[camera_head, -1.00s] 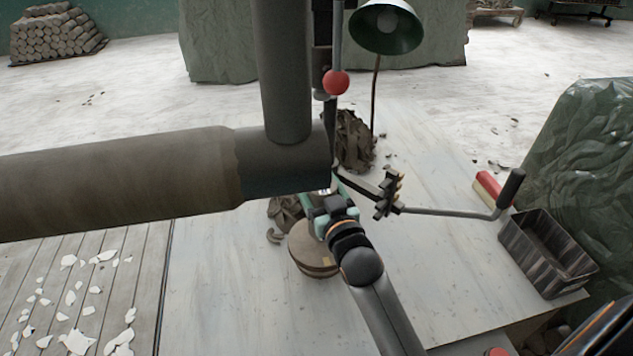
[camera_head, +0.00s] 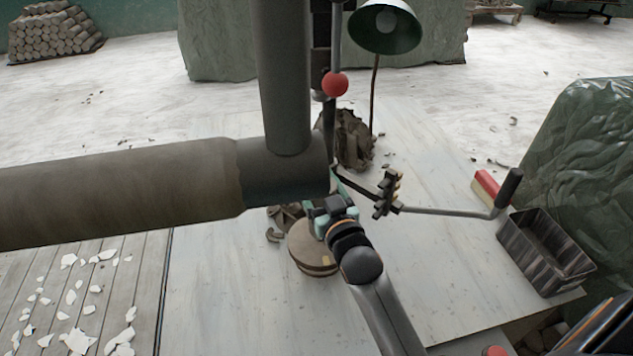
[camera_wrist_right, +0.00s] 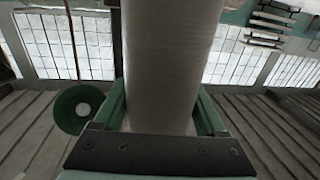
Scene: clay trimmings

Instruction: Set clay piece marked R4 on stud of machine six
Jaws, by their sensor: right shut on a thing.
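My right gripper (camera_head: 328,207) is near the middle of the head view, just below the end of a thick grey-brown horizontal pipe (camera_head: 120,190) that hides its tips. In the right wrist view my right gripper (camera_wrist_right: 162,110) has its green fingers on either side of a pale cylindrical clay piece (camera_wrist_right: 170,60) and is shut on it. The piece runs out of the top of that view. No R4 mark or machine number is readable. A stud cannot be made out. My left gripper is not in view.
A dark vertical pipe (camera_head: 283,80) meets the horizontal one. A round brown disc (camera_head: 312,250) lies below my right gripper. A crank handle (camera_head: 450,210), a dark bin (camera_head: 546,250) and a red-and-cream block (camera_head: 486,188) are at the right. A green lamp (camera_head: 384,28) stands behind. White shards (camera_head: 80,340) lie at left.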

